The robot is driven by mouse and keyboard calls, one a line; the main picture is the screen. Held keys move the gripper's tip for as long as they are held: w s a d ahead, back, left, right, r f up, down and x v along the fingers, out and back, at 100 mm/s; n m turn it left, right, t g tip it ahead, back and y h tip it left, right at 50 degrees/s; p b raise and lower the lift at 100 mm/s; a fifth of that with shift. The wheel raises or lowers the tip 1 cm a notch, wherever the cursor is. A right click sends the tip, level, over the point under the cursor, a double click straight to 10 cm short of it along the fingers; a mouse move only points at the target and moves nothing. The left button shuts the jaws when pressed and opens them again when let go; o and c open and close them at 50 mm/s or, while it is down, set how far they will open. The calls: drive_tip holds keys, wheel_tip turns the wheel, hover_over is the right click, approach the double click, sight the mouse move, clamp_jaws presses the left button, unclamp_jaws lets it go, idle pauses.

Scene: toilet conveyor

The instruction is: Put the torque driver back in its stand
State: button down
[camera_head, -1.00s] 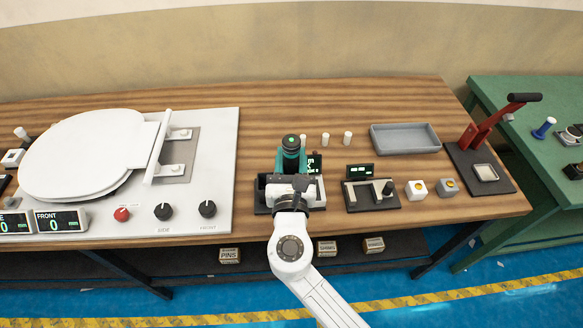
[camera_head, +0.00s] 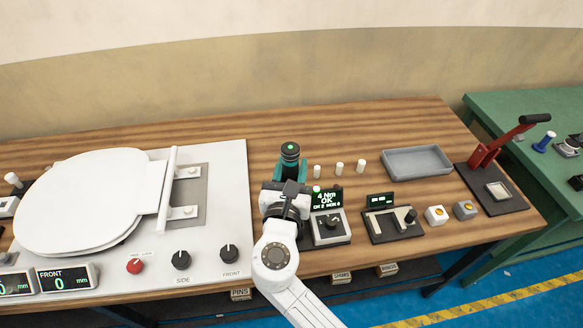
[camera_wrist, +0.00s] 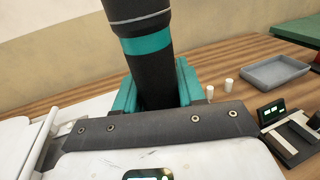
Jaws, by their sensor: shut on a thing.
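The torque driver (camera_head: 290,153) is a dark upright cylinder with a teal band and a green spot on top. My gripper (camera_head: 290,173) is shut on it, with teal fingers on both sides. In the wrist view the driver (camera_wrist: 149,65) stands between the teal fingers (camera_wrist: 155,90), tilted slightly in the picture. Its lower end is hidden behind my gripper. Beside my gripper is a grey unit with a black knob (camera_head: 331,225) and a display (camera_head: 325,197) reading "4 Nm OK". I cannot make out the stand's opening; my gripper covers that area.
A white panel with a toilet seat (camera_head: 90,200) fills the left of the wooden bench.

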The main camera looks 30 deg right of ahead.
drive_tip(key=shift+f+b, duration=1.2)
drive_tip(key=shift+f, duration=0.7)
drive_tip(key=shift+f, duration=0.25)
drive_tip(key=shift+f+b, duration=2.95)
drive_tip(key=shift+f, duration=0.85)
drive_tip(key=c, duration=0.6)
unclamp_jaws()
drive_tip(key=shift+s, duration=0.1)
drive_tip(key=shift+f, duration=0.15)
drive_tip(key=b+v, duration=0.1)
drive_tip(key=v, duration=0.9)
drive_tip(key=shift+s+a, duration=0.25)
drive_tip(key=shift+s, duration=0.05)
